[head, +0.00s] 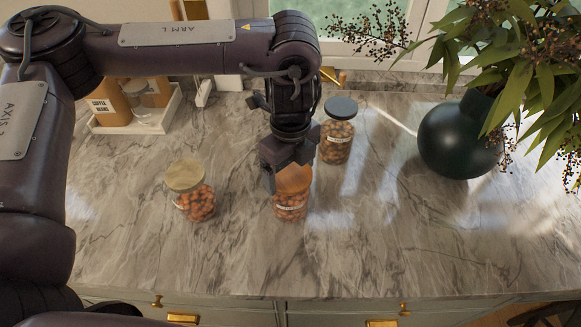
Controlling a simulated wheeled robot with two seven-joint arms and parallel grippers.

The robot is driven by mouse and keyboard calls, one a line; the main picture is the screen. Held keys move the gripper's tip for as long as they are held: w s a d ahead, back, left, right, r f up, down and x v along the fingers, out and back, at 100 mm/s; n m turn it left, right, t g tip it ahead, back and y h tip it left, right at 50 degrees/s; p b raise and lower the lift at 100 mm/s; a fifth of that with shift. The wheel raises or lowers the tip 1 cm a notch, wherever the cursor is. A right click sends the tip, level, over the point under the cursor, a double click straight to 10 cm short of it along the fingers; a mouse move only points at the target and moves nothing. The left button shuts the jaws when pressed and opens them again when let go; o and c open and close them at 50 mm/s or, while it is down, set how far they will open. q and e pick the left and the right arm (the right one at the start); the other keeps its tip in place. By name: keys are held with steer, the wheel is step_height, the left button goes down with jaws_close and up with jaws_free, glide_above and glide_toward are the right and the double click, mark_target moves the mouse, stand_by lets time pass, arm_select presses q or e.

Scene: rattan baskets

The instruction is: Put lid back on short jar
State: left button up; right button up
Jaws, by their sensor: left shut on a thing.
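My left gripper (284,172) comes down from above and is shut on this lid. The gripper hides part of the lid, and I cannot tell whether the lid is fully seated or slightly above the rim. My right gripper is not in view.
A jar with a pale wooden lid (187,188) stands to the left. A taller jar with a dark lid (337,143) stands behind to the right. A dark round vase (455,140) with branches is farther right. A white tray (165,122) holds containers at back left. The front counter is clear.

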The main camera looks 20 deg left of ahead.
arm_select(q)
steer(key=shift+p, duration=0.3)
steer(key=shift+f, duration=0.15)
stand_by(1.0)
steer(key=shift+p, duration=0.45)
stand_by(0.5)
steer(key=o, duration=0.8)
steer(key=shift+o, duration=0.2)
steer(key=shift+r+p, duration=3.55)
steer(key=shift+p, duration=0.35)
